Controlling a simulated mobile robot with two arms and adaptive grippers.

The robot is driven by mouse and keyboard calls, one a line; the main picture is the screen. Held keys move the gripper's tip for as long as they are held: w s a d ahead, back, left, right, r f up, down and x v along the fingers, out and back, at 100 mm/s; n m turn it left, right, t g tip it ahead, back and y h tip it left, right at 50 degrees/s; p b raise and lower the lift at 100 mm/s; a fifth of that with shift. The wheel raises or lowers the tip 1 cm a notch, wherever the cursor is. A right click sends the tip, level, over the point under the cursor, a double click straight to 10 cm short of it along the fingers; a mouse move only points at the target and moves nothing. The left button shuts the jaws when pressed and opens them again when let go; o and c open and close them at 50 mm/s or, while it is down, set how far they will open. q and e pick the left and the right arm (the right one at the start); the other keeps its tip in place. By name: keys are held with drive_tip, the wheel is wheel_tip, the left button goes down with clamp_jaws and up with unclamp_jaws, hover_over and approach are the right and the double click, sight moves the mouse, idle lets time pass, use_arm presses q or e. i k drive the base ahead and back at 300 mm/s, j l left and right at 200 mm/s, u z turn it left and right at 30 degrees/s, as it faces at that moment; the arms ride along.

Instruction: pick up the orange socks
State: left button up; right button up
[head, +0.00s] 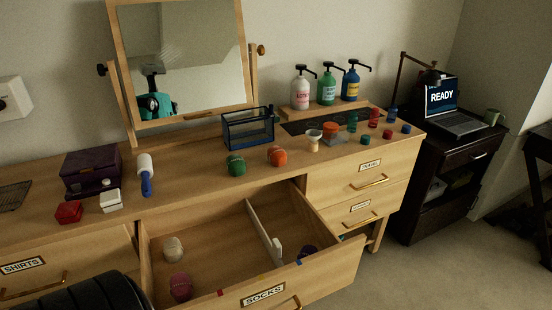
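The orange rolled socks (277,156) lie on the dresser top, just right of the green rolled socks (236,164) and in front of a blue-framed clear box. The open drawer labelled SOCKS (318,277) is below them. It holds a white roll (173,248) and a pink roll (181,286) on its left side. A dark purple roll (307,252) is right of a white divider (264,236). Neither of my grippers shows in the head view.
A blue-framed box (248,129), pump bottles (326,88) and small jars crowd the dresser's back and right. A purple box (92,170) and a blue-handled roller (146,176) are left. A dark ridged shape (80,293) fills the bottom left. The open drawer juts forward.

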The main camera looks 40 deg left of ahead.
sight(277, 156)
drive_tip(key=i+j+u, duration=0.1)
drive_tip(key=u, duration=0.3)
drive_tip(key=i+j+u, duration=0.15)
drive_tip(key=u, duration=0.3)
drive_tip(key=i+j+u, duration=0.15)
drive_tip(key=u, duration=0.9)
drive_tip(key=l+u, duration=0.95)
drive_tip(key=k+l+u, duration=0.1)
drive_tip(key=l+u, duration=0.35)
drive_tip(key=j, duration=0.1)
